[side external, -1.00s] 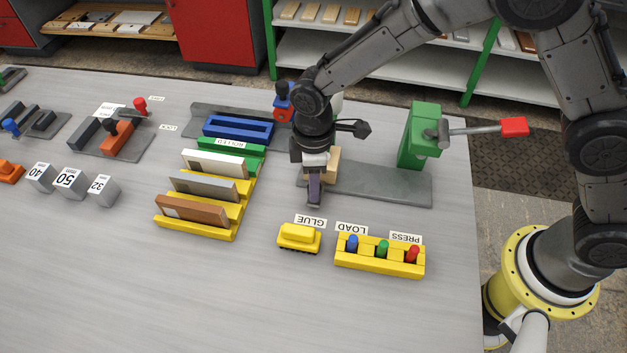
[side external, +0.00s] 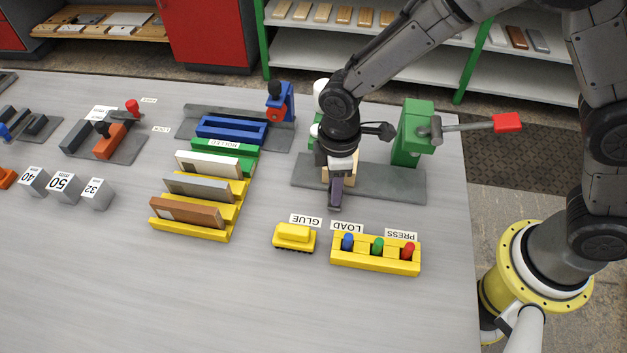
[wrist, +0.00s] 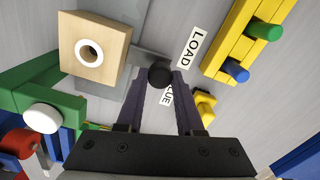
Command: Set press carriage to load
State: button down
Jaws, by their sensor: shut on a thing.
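The press carriage, a pale wooden block (wrist: 95,50) with a white ring on its face, is on the grey base plate (side external: 395,187); in the side view the block (side external: 325,174) is partly hidden behind my gripper. A dark round knob (wrist: 160,74) is attached to its side. My gripper (side external: 335,207) points down at the front of the plate. In the wrist view my gripper (wrist: 157,88) is shut on the knob. The green press (side external: 411,135), with a red-ended lever (side external: 507,123), stands at the plate's right, right of the carriage.
A yellow holder (side external: 375,262) with blue, green and red pegs and LOAD and PRESS labels stands in front. A yellow glue piece (side external: 294,237) is left of it. A yellow rack (side external: 190,231) holds several boards at left. The front of the table is clear.

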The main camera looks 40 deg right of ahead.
jog(key=shift+s+d+r, duration=0.1)
jog(key=shift+s+d, duration=1)
jog(key=shift+d, duration=0.05)
jog(key=c, duration=0.5)
grip_release()
jog(key=shift+c, duration=0.2)
notch_tip(320, 180, up, 14)
